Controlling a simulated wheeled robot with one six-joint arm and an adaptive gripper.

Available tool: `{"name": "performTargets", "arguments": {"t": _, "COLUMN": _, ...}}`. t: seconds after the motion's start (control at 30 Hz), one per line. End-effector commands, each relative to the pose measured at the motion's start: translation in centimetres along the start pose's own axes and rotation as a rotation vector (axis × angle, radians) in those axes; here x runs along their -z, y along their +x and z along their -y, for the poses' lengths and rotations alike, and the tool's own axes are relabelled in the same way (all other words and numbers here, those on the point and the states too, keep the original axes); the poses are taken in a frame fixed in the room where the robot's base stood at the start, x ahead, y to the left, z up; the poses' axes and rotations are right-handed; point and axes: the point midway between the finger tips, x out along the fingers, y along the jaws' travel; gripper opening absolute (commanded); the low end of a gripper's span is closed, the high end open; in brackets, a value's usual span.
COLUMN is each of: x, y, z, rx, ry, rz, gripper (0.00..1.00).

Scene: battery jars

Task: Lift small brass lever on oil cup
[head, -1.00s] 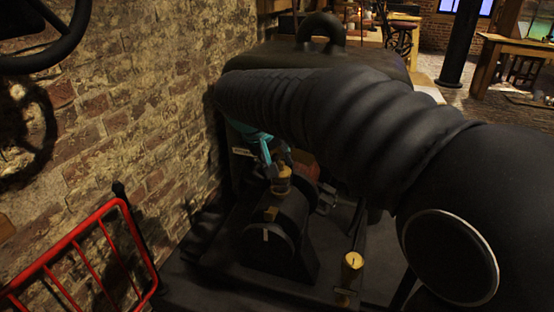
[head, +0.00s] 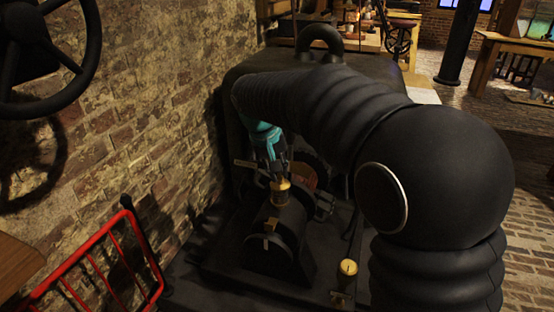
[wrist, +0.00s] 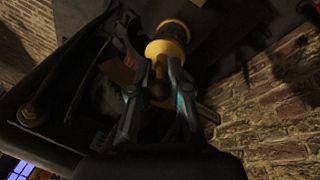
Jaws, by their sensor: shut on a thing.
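A brass oil cup (head: 281,193) stands on top of the dark machine housing in the head view. It also shows in the wrist view (wrist: 172,40), with a rounded yellow top and a ribbed body. My gripper (head: 278,168), with teal parts, comes down from behind and is at the top of the cup. In the wrist view, my gripper's fingers (wrist: 164,70) close together right beside the cup's near end, shut on a small part there. The small brass lever is mostly hidden between the fingertips, so its angle cannot be told.
A second brass cup (head: 348,268) stands at the machine's front right. A red railing (head: 90,262) is at the lower left. A dark handwheel (head: 45,55) and a brick wall (head: 165,110) border the left side. Dark machine bars crowd the gripper in the wrist view.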

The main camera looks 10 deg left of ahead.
Motion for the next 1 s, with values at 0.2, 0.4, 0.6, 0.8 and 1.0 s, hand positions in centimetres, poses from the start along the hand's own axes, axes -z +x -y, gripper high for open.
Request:
{"name": "performTargets", "arguments": {"t": 0.2, "x": 0.9, "y": -0.1, "z": -0.5, "rx": 0.098, "ry": -0.023, "rz": 0.148, "gripper": 0.0}}
{"name": "performTargets", "arguments": {"t": 0.4, "x": 1.4, "y": 0.0, "z": -0.8, "rx": 0.177, "ry": -0.047, "rz": 0.27, "gripper": 0.0}}
{"name": "performTargets", "arguments": {"t": 0.6, "x": 1.7, "y": 0.0, "z": -1.0, "rx": 0.232, "ry": -0.063, "rz": 0.355, "gripper": 0.0}}
{"name": "performTargets", "arguments": {"t": 0.8, "x": 1.8, "y": 0.1, "z": -1.1, "rx": 0.261, "ry": -0.072, "rz": 0.402, "gripper": 0.0}}
{"name": "performTargets", "arguments": {"t": 1.0, "x": 1.9, "y": 0.1, "z": -1.1, "rx": 0.271, "ry": -0.074, "rz": 0.416, "gripper": 0.0}}
